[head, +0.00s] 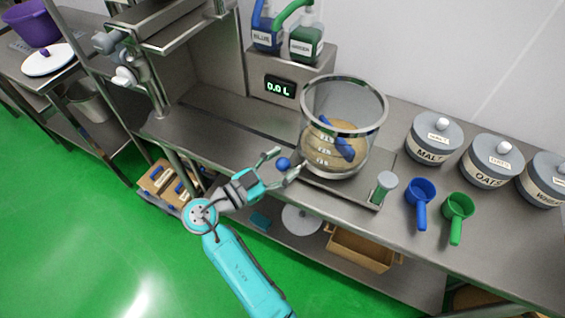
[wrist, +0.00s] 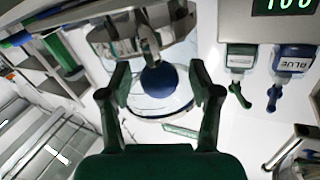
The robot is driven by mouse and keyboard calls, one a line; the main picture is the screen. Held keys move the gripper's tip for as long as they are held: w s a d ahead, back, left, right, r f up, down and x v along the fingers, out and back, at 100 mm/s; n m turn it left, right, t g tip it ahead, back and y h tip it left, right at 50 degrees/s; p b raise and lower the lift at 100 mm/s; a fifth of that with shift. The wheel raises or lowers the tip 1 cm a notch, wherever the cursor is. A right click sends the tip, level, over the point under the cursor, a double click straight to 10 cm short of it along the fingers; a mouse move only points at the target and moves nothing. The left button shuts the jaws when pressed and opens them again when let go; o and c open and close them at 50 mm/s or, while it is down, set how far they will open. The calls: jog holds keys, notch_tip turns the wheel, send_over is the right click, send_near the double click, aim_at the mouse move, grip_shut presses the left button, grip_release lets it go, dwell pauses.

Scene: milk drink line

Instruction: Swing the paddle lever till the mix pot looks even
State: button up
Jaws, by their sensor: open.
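The mix pot (head: 375,105) is a clear, metal-rimmed vessel on the steel counter. It holds tan contents, with blue paddle parts (head: 340,150) showing inside; I cannot tell how even the mix is. A blue ball knob (head: 284,164), apparently the paddle lever's end, is just left of the pot. My gripper (head: 281,163) is open around the knob, one finger on each side. In the wrist view the knob (wrist: 160,78) lies between my open fingertips (wrist: 160,85), with gaps showing. The rest of the lever is mostly hidden in the head view.
Blue and green pump bottles (head: 305,45) stand on a dispenser with a display (head: 280,86) behind the pot. Blue (head: 420,203) and green (head: 457,210) scoops and lidded jars (head: 433,140) are at right. The counter left of the pot is clear.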

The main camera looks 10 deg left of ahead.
jog(key=shift+d, duration=0.1)
grip_shut()
dwell(0.3)
